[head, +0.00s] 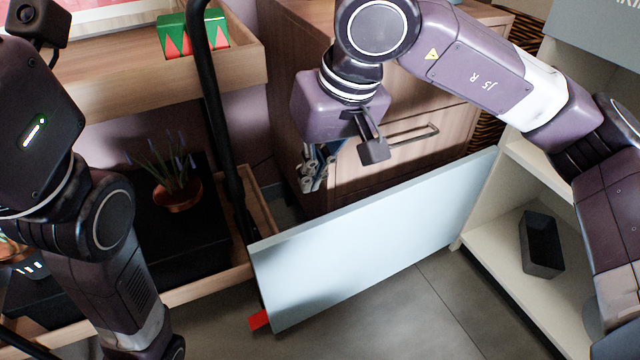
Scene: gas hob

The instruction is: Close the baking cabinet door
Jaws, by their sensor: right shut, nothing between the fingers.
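The cabinet door (370,240) is a pale blue-white panel standing wide open. It joins the white cabinet (490,255) at the right. A small red piece (259,320) shows at the door's lower left corner. My right gripper (312,180) hangs behind the door's top edge, pointing down, shut and empty; a gap to the door shows in the picture, but I cannot tell whether they touch. My left arm comes down at the left edge of the view, and its gripper is not visible.
A dark open box (541,245) sits on the cabinet's lower shelf. A wooden drawer unit (400,140) stands behind the door. At left are a wooden rack with a potted plant (176,190) and a red-green box (194,36). Grey floor (400,315) is clear in front of the door.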

